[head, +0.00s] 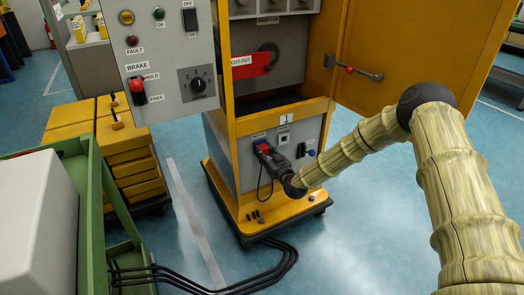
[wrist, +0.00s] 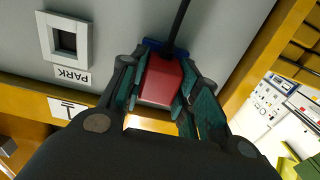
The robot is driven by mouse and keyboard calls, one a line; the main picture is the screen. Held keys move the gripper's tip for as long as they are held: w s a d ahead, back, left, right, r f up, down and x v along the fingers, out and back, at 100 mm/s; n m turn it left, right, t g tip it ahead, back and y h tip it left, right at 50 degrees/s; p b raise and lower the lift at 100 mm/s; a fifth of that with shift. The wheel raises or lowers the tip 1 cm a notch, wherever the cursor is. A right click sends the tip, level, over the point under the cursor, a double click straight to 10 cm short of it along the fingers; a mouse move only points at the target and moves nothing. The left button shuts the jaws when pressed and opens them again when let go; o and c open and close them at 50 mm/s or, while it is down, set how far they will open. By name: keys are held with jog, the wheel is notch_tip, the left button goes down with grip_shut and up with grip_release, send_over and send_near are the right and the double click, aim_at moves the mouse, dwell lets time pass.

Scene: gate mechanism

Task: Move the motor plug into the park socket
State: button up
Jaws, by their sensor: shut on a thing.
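The motor plug is a red block with a black cable. In the head view the plug (head: 262,146) is at the left of the grey lower panel, with its cable hanging in a loop. In the wrist view the plug (wrist: 161,82) sits between the fingers, against a blue part (wrist: 165,47) at the panel. I cannot tell how deeply it is seated. My gripper (head: 270,157) is shut on the plug; its fingers show on both sides in the wrist view (wrist: 160,95). The park socket (wrist: 65,41) is an empty dark square in a pale frame, labelled PARK; it also shows in the head view (head: 284,140).
The yellow cabinet (head: 234,120) has its yellow door (head: 400,50) open at the right. A grey control panel (head: 165,60) hangs at the upper left. A green cart (head: 95,190) stands at the left. Black cables (head: 270,265) lie on the floor. Blue floor (head: 370,230) is clear at the right.

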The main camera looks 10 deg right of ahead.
aim_at(266, 153)
jog(key=shift+s+d, duration=0.15)
jog(key=shift+s, duration=0.25)
dwell(0.4)
jog(key=shift+p+v, duration=1.05)
jog(key=shift+v, duration=1.1)
jog(key=shift+d, duration=0.1)
jog(key=w+d+p, duration=0.1)
jog(key=w+d, duration=0.3)
jog(key=d, duration=0.6)
jog(key=shift+w+d, duration=0.2)
jog(key=shift+w, duration=0.2)
jog(key=shift+w+a, duration=0.15)
jog(key=shift+w, duration=0.05)
jog(key=shift+b+x, duration=0.5)
jog(key=shift+x, duration=0.55)
jog(key=shift+b+x, duration=0.55)
jog(key=shift+x, duration=0.4)
dwell(1.3)
